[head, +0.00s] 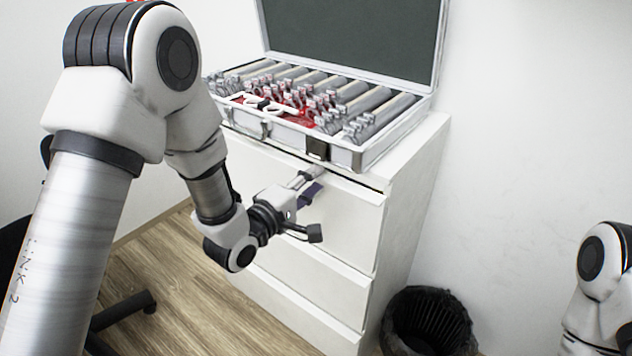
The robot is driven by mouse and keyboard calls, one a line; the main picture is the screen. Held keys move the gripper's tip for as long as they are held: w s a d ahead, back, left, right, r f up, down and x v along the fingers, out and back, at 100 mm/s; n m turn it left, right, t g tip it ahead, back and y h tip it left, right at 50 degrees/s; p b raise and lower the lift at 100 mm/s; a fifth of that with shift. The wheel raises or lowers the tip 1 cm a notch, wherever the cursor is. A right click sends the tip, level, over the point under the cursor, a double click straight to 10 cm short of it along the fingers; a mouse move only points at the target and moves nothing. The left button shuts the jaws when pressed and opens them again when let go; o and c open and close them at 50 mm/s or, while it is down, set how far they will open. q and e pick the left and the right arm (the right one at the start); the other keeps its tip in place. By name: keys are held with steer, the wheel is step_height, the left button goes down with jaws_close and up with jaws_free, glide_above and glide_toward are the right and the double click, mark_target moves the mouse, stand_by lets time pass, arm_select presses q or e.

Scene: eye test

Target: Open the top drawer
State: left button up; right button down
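A white cabinet (412,200) with a stack of drawers stands in the middle. Its top drawer (345,222) is directly under the cabinet top, with a dark gap along its upper edge; I cannot tell if it is slightly out. My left gripper (313,211) is in front of the top drawer's face, its fingers spread apart with nothing seen between them. One finger is near the drawer's upper edge, the dark-padded other lower. Contact with the drawer cannot be made out. My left arm hides the drawer's left part. My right gripper is out of view; only part of my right arm shows.
An open silver case (355,160) holding several rolls and metal-framed items rests on the cabinet top, its lid raised. A black-lined bin (430,318) stands at the cabinet's right. A dark chair base (125,308) is at lower left on the wood floor (180,295).

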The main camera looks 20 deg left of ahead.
arm_select(q)
steer(key=shift+w+d, duration=0.2)
steer(key=shift+w, duration=0.3)
jaws_close()
